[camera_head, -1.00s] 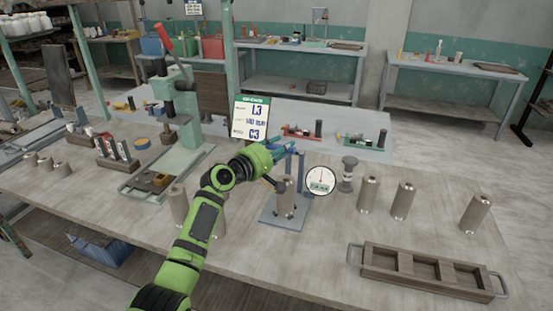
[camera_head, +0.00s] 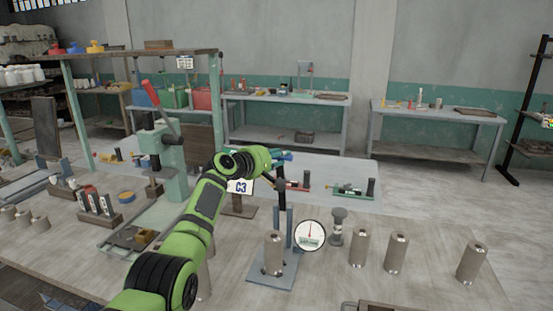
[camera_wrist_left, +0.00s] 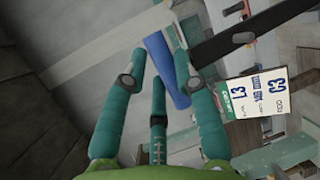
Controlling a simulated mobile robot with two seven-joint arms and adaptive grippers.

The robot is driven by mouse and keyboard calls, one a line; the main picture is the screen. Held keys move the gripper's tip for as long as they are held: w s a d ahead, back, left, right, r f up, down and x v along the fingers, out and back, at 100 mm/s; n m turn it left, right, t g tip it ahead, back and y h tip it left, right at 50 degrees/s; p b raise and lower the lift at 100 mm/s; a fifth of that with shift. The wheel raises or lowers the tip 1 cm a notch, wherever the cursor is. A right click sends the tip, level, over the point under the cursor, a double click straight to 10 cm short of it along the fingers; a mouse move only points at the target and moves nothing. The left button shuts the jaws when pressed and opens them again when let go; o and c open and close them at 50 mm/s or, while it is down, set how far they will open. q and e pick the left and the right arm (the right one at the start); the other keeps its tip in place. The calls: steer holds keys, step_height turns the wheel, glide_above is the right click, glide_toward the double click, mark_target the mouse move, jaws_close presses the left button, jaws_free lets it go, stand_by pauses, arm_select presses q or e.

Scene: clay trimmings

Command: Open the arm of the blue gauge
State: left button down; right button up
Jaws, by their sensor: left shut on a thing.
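The blue gauge stands on a grey-blue base plate (camera_head: 258,275) on the workbench, with uprights (camera_head: 289,222) and a round white dial (camera_head: 310,236). A metal cylinder (camera_head: 274,255) stands upright on the plate. My left gripper (camera_head: 280,157) is above the uprights. In the left wrist view a blue bar (camera_wrist_left: 168,75), seemingly the gauge's arm, lies between the teal fingers (camera_wrist_left: 158,80), which are shut on it. A dark piece (camera_head: 282,196) hangs below the gripper. My forearm and gripper hide part of the arm; its joint is unclear. My right gripper is not in view.
Several metal cylinders (camera_head: 396,253) and a grey spool-shaped piece (camera_head: 338,228) stand to the right. A sign (camera_head: 239,187) and a green press (camera_head: 172,165) are behind my arm to the left. A wooden tray (camera_head: 375,307) shows at the bottom edge.

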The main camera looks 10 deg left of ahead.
arm_select(q)
steer(key=shift+a+f, duration=0.1)
steer(key=shift+f, duration=0.55)
steer(key=c, duration=1)
jaws_free()
steer(key=shift+c, duration=0.2)
steer(key=shift+o, duration=0.5)
steer(key=shift+w+f, duration=0.15)
steer(key=shift+w, duration=0.1)
steer(key=shift+w+f, duration=0.1)
steer(key=shift+v, duration=1.2)
steer(key=r+v, duration=0.1)
steer(key=v, duration=0.8)
steer(key=shift+s+r, duration=0.2)
steer(key=shift+s, duration=0.05)
